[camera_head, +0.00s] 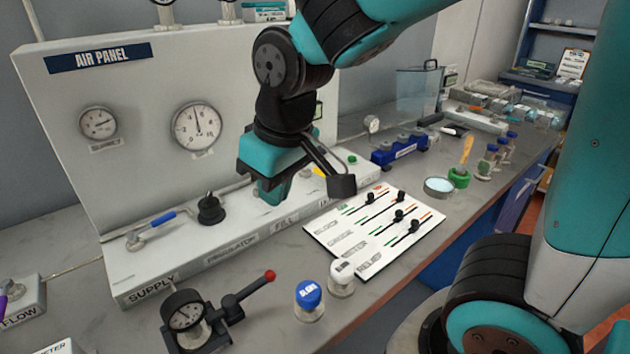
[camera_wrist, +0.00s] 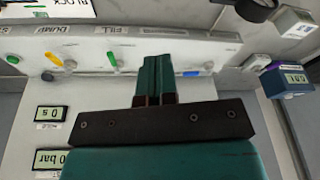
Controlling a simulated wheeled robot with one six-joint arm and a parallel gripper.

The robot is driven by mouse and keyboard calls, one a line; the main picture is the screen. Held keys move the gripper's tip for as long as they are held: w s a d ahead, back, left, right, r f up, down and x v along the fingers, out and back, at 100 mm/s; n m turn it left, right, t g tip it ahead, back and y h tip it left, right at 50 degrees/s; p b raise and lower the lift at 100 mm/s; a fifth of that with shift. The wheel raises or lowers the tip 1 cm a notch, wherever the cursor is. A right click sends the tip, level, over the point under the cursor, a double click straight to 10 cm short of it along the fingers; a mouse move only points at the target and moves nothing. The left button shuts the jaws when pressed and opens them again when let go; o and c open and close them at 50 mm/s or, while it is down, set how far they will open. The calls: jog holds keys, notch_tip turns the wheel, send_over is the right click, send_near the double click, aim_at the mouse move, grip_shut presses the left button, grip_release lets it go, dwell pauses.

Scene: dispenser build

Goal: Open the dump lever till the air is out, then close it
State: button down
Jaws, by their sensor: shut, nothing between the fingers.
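The dump lever has a yellow handle (camera_wrist: 54,60) and sits by the DUMP label in the wrist view, slanting across its valve. In the head view the yellow handle (camera_head: 319,172) shows only partly behind my arm. My gripper (camera_head: 272,192) is shut and empty, pointing down over the panel base between the regulator knob and the yellow handle. In the wrist view my gripper (camera_wrist: 162,65) is apart from the yellow handle, which lies to its left. Two displays (camera_wrist: 51,113) there read 0 s and 0 bar (camera_wrist: 51,159).
A green lever (camera_wrist: 112,59) stands by the FILL label, between my gripper and the yellow handle. A black regulator knob (camera_head: 211,209) and blue supply lever (camera_head: 153,224) stand left. A white slider board (camera_head: 372,238) lies in front. The large gauge (camera_head: 197,127) is on the panel.

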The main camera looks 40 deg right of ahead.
aim_at(316, 170)
jog(key=w+d+f+m+t+h+b, duration=0.1)
jog(key=w+d+m+h, duration=0.1)
jog(key=w+d, duration=0.3)
jog(key=w+d+f+m+h+b, duration=0.1)
jog(key=w+d+m+h+b, duration=0.1)
jog(key=w+d+h, duration=0.2)
jog(key=w+d, duration=0.1)
jog(key=w, duration=0.2)
jog(key=shift+w+d+f+m+t+b, duration=0.15)
jog(key=shift+d+f+m+t+b, duration=0.15)
jog(key=shift+d+f+t, duration=0.1)
jog(key=x, duration=0.9)
jog(key=shift+d+f, duration=0.2)
jog(key=shift+f, duration=0.1)
jog(key=shift+w+d+f+p, duration=0.1)
jog(key=shift+d+p, duration=0.1)
jog(key=shift+d, duration=0.4)
jog(key=shift+d+f+p, duration=0.15)
jog(key=shift+d, duration=0.5)
jog(key=shift+d+f, duration=0.2)
jog(key=shift+d, duration=0.55)
jog(key=shift+w+a, duration=0.1)
